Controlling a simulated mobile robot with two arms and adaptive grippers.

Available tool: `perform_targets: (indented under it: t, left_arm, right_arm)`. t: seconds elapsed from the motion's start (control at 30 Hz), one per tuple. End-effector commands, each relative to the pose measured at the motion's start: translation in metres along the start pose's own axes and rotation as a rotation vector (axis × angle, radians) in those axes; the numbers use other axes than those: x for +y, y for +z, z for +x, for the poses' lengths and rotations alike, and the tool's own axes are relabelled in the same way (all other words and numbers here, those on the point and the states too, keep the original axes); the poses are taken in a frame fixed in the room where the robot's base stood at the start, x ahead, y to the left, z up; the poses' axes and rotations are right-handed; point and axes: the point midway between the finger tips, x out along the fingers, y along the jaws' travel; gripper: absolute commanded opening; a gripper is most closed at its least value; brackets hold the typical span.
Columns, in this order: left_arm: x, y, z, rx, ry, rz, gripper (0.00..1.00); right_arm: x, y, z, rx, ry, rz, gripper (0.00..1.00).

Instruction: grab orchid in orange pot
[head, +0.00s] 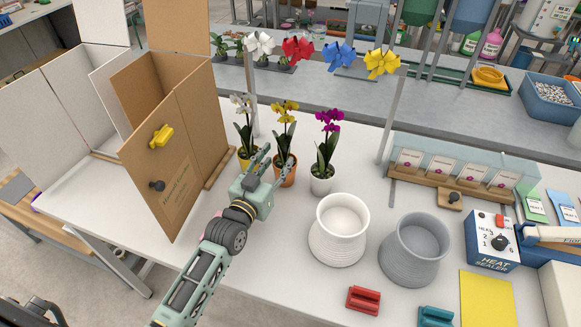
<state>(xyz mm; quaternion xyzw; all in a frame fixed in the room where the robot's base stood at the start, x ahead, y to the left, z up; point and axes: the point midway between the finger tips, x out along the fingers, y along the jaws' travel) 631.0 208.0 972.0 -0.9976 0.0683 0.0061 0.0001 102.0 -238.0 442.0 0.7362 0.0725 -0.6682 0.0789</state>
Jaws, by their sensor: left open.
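The orchid with yellow flowers (284,107) stands upright in an orange pot (288,178) on the white table, in the middle of a row of three. My left gripper (273,162) is open, low in front of this orchid and slightly to its left. One finger overlaps the left part of the orange pot in the picture. I cannot tell whether the fingers touch it. The gripper also partly hides the yellow pot (242,162) of the white-flowered orchid (242,105) to the left. My right gripper is not in view.
A white vase (338,240) and a grey vase (414,255) stand front right. A brown cardboard panel (180,195) stands left. A glass-fronted box (450,160) is at the back right.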

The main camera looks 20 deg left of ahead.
Motion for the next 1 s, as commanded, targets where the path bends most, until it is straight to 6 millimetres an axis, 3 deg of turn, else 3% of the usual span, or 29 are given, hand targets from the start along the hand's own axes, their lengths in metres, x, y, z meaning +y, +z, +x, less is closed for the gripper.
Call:
perform_targets:
  t: [0.13,0.4,0.6,0.9,1.0]
  left_arm:
    - [0.0,-0.004,0.017,0.006,-0.001,0.0,0.42]
    - [0.004,-0.008,0.048,0.004,0.0,-0.001,0.42]
    - [0.004,-0.005,0.07,0.003,0.0,0.0,0.42]
    - [0.004,-0.004,0.075,0.004,0.0,0.0,0.42]
    - [0.004,-0.004,0.074,0.003,0.0,0.0,0.35]
  right_arm:
    - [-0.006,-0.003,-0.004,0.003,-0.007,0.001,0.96]
    - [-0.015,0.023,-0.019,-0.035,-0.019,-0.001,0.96]
    - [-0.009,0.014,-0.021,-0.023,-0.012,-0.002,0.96]
    - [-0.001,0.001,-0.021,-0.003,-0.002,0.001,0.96]
    - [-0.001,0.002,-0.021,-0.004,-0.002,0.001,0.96]
